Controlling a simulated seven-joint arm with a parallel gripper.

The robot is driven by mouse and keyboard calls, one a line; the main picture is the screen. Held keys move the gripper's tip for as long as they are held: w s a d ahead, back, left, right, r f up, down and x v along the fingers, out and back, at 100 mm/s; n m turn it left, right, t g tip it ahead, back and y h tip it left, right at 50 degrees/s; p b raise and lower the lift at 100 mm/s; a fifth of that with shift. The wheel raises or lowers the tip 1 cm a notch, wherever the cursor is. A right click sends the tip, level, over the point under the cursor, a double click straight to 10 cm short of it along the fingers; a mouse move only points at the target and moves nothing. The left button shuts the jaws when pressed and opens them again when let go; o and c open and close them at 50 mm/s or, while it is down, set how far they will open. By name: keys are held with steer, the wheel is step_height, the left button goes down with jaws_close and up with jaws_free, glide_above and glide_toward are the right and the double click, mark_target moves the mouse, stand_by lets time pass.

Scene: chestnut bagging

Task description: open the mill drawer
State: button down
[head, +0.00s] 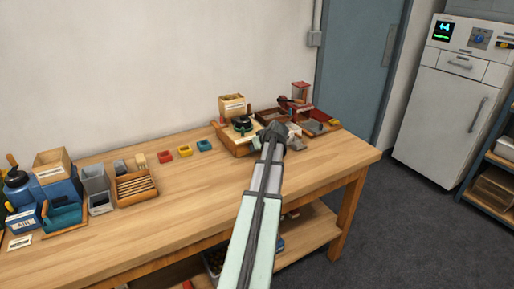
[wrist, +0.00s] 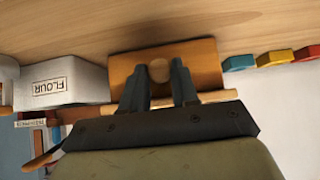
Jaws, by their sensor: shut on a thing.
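In the wrist view a wooden block-like front (wrist: 205,62), which looks like the mill drawer's, faces my gripper (wrist: 158,75). The fingers are shut on the knob. The wrist picture is upside down, and how far the drawer stands out cannot be told. In the head view my gripper (head: 270,132) is at the back right of the bench, and my arm and hand hide the knob and most of what is directly around it.
A flour container (wrist: 62,82) stands beside the wooden front. The bench top (head: 190,205) is clear in front.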

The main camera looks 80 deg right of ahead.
steer(key=s+a, duration=0.7)
steer(key=shift+s+a, duration=0.35)
steer(key=shift+a, duration=0.05)
steer(key=shift+f, duration=0.1)
steer(key=c, duration=0.8)
jaws_free()
steer(key=shift+c, duration=0.2)
steer(key=v, duration=1.4)
